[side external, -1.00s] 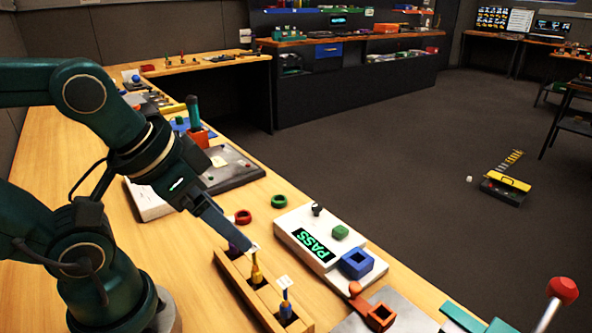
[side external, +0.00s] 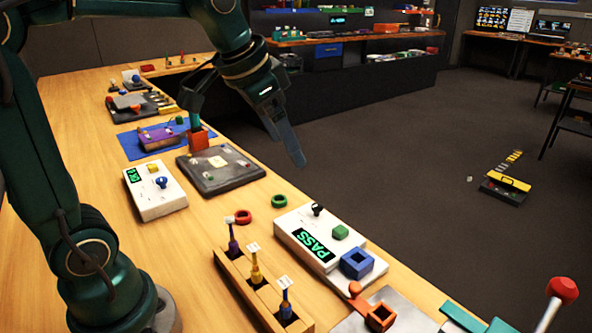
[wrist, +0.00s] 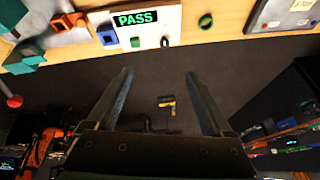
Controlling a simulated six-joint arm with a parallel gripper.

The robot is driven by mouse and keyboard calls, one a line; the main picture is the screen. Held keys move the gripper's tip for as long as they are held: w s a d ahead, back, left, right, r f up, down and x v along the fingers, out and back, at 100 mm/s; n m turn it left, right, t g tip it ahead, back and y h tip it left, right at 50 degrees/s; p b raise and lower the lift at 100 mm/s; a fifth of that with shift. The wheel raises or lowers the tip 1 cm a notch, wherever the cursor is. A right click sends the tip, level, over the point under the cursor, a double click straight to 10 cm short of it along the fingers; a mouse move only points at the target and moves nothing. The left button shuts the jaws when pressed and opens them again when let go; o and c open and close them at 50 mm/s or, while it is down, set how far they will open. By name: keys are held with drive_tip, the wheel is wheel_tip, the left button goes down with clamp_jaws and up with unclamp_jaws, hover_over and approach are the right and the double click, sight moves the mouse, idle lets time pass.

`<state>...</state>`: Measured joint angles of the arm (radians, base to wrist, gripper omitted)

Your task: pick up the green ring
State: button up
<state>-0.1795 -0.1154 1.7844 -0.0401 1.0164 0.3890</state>
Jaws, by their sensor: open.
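The green ring (side external: 279,201) lies flat on the wooden bench near its right edge, beside the red ring (side external: 247,216). In the wrist view the green ring (wrist: 205,21) sits at the top, right of the white PASS panel. My gripper (side external: 299,163) is raised above and a little right of the green ring in the side view, clear of it.
The PASS panel (side external: 288,222) with a knob, green button and blue square stands just below the ring. A wooden rack (side external: 235,275) holds several small bottles. A dark plate (side external: 191,181) and white switch box (side external: 136,199) stand to the left.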

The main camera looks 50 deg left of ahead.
drive_tip(key=w+a+f+g, duration=0.2)
drive_tip(key=w+a+f, duration=0.4)
drive_tip(key=w+a, duration=0.2)
drive_tip(key=a+f, duration=0.2)
drive_tip(key=f, duration=0.1)
drive_tip(key=a+f+n+g, duration=0.1)
drive_tip(key=a+f, duration=0.1)
drive_tip(key=f, duration=0.2)
drive_tip(key=a+f+n, duration=0.1)
drive_tip(key=a+f, duration=0.1)
drive_tip(key=f, duration=0.1)
drive_tip(key=shift+s+f+g+h, duration=0.2)
drive_tip(key=shift+f+g+h, duration=0.1)
drive_tip(key=shift+f+g, duration=0.1)
drive_tip(key=shift+w+f, duration=0.15)
drive_tip(key=shift+f, duration=1)
drive_tip(key=shift+w+f, duration=0.15)
drive_tip(key=shift+f, duration=1)
clamp_jaws()
drive_tip(key=shift+r, duration=0.1)
